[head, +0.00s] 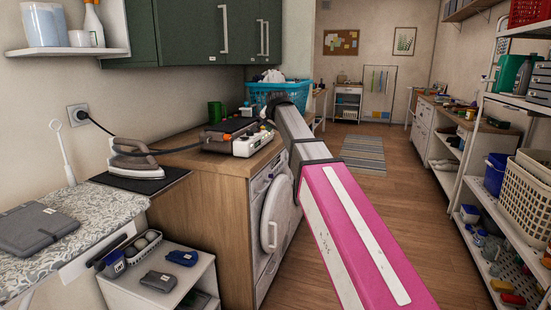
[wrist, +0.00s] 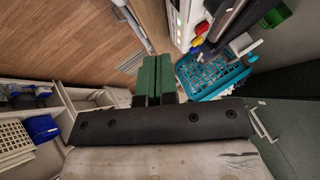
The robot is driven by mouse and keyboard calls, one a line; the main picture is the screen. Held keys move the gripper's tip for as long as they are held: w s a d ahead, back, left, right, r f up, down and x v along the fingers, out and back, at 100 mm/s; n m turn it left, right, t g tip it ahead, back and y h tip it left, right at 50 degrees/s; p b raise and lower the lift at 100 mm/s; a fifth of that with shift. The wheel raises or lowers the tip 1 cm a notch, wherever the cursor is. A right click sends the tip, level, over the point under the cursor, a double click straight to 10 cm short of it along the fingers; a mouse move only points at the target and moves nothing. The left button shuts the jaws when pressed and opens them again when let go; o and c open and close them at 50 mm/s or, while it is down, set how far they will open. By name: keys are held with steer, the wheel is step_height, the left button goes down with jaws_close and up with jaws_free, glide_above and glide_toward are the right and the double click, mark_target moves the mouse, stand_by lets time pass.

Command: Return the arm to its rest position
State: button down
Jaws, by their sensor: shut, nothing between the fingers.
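My arm (head: 350,230), pink and grey, reaches from the bottom right of the head view forward over the aisle, past the right side of the wooden counter. Its far end lies in front of the turquoise basket; my gripper cannot be made out clearly there. In the wrist view my gripper (wrist: 157,62) shows as two green fingers side by side, shut and empty. Wooden floor (wrist: 70,40) shows beyond them. The turquoise basket (wrist: 203,82) shows to the right of the fingers; I cannot tell the gap.
The counter (head: 205,165) carries a machine (head: 230,138), a green mug (head: 215,112) and the turquoise basket (head: 280,90). A washer with its round door ajar (head: 277,215) is close to my arm. White shelving (head: 470,155) lines the right side. The aisle floor (head: 385,175) is clear.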

steer(key=s+d+f+n+g+h, duration=0.1)
steer(key=s+d+f, duration=0.3)
steer(key=f, duration=0.6)
steer(key=s+d+f+n+g, duration=0.15)
steer(key=s+d+f, duration=0.3)
steer(key=f, duration=0.45)
steer(key=s+d+f+g+h, duration=0.15)
steer(key=s+d+f, duration=0.3)
steer(key=f, duration=0.55)
steer(key=s+d+f+n+g, duration=0.1)
steer(key=s+d+f, duration=0.3)
steer(key=s+f, duration=0.4)
steer(key=s+d+f+n+g, duration=0.2)
steer(key=s+d+f+g, duration=0.1)
steer(key=s+f, duration=0.6)
steer(key=s+d, duration=0.1)
steer(key=s, duration=0.2)
steer(key=shift+d+f, duration=0.15)
steer(key=shift+f, duration=0.15)
steer(key=shift+s, duration=0.1)
